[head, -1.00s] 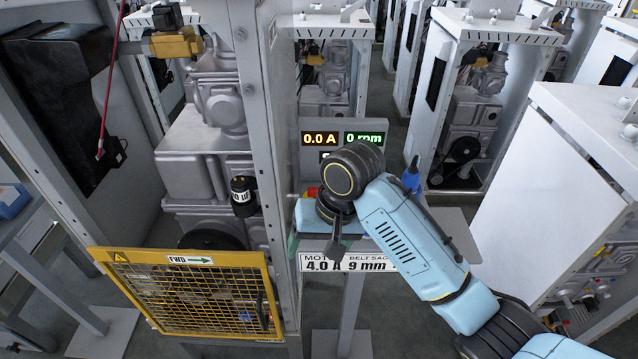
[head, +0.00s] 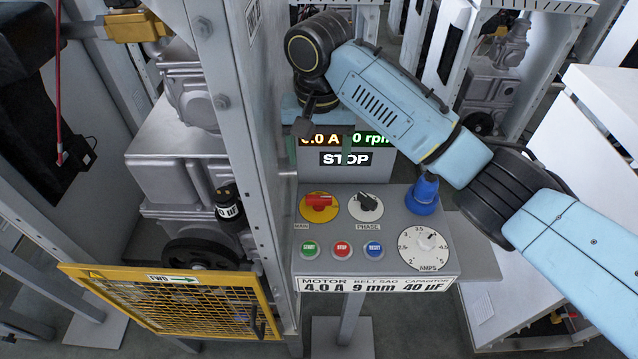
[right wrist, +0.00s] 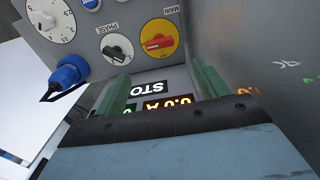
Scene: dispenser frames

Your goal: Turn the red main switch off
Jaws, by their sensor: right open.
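The red main switch (head: 319,202) sits on a yellow round plate at the upper left of the sloping grey control panel (head: 385,262). Its red handle lies roughly crosswise, near the word MAIN. In the right wrist view the red switch (right wrist: 158,42) shows upside down, beyond the fingertips. My right gripper (right wrist: 160,78) is open and empty, its two green fingers spread apart. In the head view my right wrist hangs above and behind the panel, in front of the display (head: 345,158), and the fingers are mostly hidden. The switch is clear of the gripper. My left gripper is out of view.
A black phase switch (head: 366,203) is right of the red one. Green, red and blue buttons (head: 342,249) and an amps dial (head: 424,248) are close by. A blue plug (head: 424,194) stands at the panel's right. A metal post (head: 240,150) rises at the left.

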